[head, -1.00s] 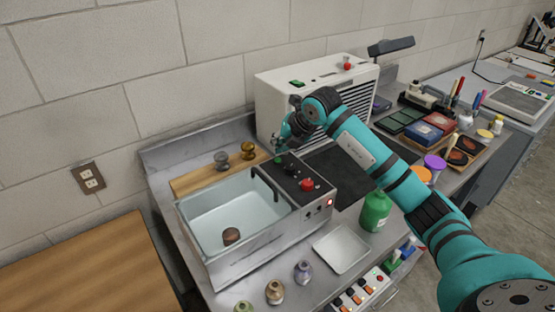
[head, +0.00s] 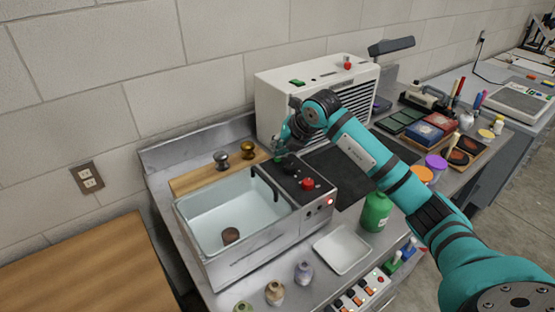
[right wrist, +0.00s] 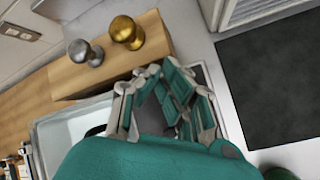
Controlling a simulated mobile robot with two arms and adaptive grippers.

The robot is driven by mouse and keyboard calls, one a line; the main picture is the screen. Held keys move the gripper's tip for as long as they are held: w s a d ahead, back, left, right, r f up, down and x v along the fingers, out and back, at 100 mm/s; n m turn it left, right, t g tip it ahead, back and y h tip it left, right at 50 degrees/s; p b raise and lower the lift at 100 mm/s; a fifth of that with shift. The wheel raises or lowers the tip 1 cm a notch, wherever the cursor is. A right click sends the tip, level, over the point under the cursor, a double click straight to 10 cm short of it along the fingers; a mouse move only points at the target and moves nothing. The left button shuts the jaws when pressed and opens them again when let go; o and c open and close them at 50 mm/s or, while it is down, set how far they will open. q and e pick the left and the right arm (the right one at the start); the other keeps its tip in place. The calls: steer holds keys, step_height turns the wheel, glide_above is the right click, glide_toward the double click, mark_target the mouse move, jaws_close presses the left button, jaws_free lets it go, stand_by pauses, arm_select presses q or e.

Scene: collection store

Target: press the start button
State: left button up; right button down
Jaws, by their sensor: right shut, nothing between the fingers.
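The bath unit has a clear basin and a black control panel (head: 294,174) along its right side. A red button (head: 307,183) sits at the panel's near end. A green button at the panel's far end is now covered by my right gripper (head: 279,158). The gripper is shut and empty, its fingertips pointing down at that spot; I cannot tell whether they touch or press the button. In the right wrist view the shut fingers (right wrist: 160,78) hide the button, and a dark bit of panel shows between them. My left gripper is not in view.
A white cabinet (head: 277,92) with its own green and red buttons stands behind. A wooden block with two knobbed weights (head: 221,160) lies behind the basin (head: 190,215). A green bottle (head: 376,212) and white tray (head: 342,250) stand right and front. A red lamp (head: 330,201) glows on the unit.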

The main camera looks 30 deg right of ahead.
steer(key=shift+f, duration=0.3)
steer(key=shift+r, duration=0.15)
stand_by(0.4)
steer(key=shift+r+p, duration=0.3)
steer(key=shift+r, duration=0.4)
steer(key=shift+r+p, duration=1.6)
steer(key=shift+r, duration=0.95)
steer(key=shift+f, duration=0.1)
